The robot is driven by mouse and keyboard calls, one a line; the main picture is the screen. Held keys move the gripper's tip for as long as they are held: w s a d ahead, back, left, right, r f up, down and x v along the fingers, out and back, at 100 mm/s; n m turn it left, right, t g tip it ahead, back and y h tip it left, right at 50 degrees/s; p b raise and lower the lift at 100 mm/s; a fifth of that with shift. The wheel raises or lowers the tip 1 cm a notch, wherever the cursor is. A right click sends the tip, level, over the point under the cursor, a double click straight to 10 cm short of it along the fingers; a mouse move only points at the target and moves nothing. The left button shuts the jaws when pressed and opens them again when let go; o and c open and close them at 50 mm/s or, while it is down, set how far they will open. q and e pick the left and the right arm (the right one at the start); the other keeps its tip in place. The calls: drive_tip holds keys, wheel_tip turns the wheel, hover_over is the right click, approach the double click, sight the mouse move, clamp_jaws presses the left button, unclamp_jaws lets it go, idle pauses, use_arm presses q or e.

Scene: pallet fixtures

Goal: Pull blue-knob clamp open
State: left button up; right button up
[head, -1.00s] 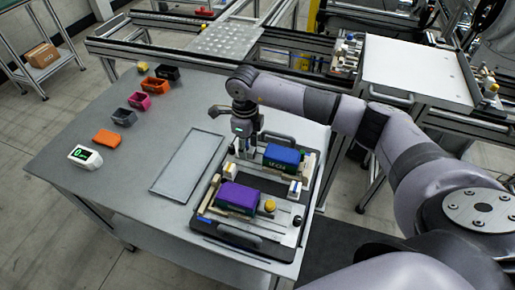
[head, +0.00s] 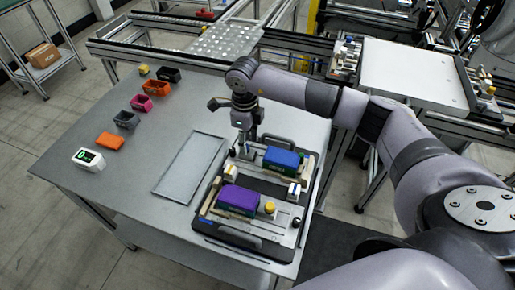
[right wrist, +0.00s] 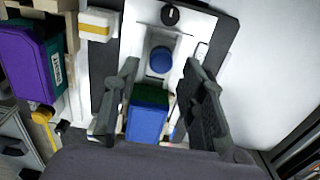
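The pallet fixture (head: 245,238) lies on the grey table and holds a purple block (head: 238,199) and a blue block (head: 282,160). In the right wrist view, the blue knob (right wrist: 161,60) of a clamp stands on a pale plate beyond the end of the blue block (right wrist: 147,118). My right gripper (right wrist: 160,68) is open, with one finger on each side of the knob and visible gaps to it. In the head view, the right gripper (head: 247,143) is at the fixture's far left end and hides the blue knob. My left gripper is not in view.
A yellow knob (head: 269,207) sits by the purple block. A flat grey tray (head: 188,168), a white display box (head: 88,158) and several small bins (head: 142,103) are on the table to the left.

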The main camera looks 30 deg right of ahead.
drive_tip(key=shift+r+p, duration=1)
drive_tip(key=shift+r, duration=1.1)
drive_tip(key=shift+f, duration=0.15)
